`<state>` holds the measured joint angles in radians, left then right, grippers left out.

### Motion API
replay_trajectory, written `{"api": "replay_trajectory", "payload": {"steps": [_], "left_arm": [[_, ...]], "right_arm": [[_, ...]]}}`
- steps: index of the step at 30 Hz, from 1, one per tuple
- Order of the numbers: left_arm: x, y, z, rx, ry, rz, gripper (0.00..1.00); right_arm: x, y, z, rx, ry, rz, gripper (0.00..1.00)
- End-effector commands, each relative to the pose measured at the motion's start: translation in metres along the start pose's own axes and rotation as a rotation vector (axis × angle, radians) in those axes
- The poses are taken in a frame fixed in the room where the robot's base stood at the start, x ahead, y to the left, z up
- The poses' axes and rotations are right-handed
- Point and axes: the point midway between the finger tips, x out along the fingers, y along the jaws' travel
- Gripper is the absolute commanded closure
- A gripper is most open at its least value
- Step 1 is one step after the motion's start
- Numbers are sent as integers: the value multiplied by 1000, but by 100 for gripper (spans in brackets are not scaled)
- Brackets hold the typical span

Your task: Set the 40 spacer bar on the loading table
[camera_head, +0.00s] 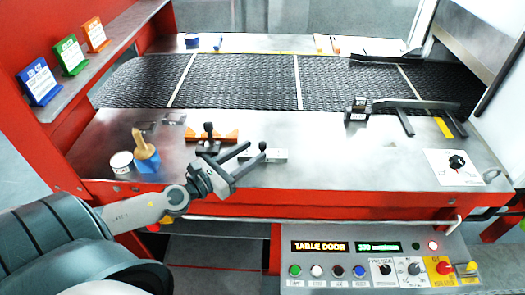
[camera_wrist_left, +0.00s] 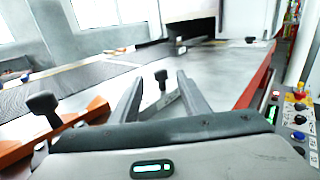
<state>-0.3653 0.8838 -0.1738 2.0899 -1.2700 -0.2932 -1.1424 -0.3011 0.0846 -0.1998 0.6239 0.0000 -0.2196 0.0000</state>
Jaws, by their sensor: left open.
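A pale grey bar with a black knob (camera_head: 275,156) lies on the metal loading table (camera_head: 330,165) near its front edge. An orange bar with a black knob (camera_head: 228,136) lies behind and left of it. I cannot read a 40 on either bar. My left gripper (camera_head: 256,151) is open, its two fingers pointing at the pale bar. In the left wrist view the pale bar's knob (camera_wrist_left: 161,77) shows between the open fingers (camera_wrist_left: 160,82), beyond or near their tips. Contact cannot be told. The orange bar (camera_wrist_left: 98,108) is left of the fingers there. My right gripper is not in view.
A blue block with a wooden-handled brush (camera_head: 145,150) and a white round tin (camera_head: 122,163) stand at left. A black mesh belt (camera_head: 240,80) runs behind. A black clamp-like fixture (camera_head: 357,108) stands at right. The table's middle right is clear. A control panel (camera_head: 370,262) is in front.

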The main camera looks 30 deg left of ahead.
Motion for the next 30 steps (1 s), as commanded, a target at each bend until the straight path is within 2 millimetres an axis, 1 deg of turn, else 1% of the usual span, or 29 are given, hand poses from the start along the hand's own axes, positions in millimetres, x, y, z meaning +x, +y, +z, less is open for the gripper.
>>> {"api": "replay_trajectory", "payload": {"steps": [1, 3, 10, 15, 25, 30], "left_arm": [[6, 0, 3, -1, -2, 1, 58], [14, 0, 4, -1, -2, 0, 58], [34, 0, 2, 0, -2, 0, 58], [39, 0, 0, 0, 1, -1, 58], [40, 0, 0, 0, 0, 0, 58], [48, 0, 3, -1, -2, 1, 58]], "right_arm": [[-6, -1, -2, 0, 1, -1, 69], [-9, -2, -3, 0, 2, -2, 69], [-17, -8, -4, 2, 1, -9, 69], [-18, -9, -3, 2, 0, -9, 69], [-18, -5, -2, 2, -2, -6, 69], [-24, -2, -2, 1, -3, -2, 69]]}}
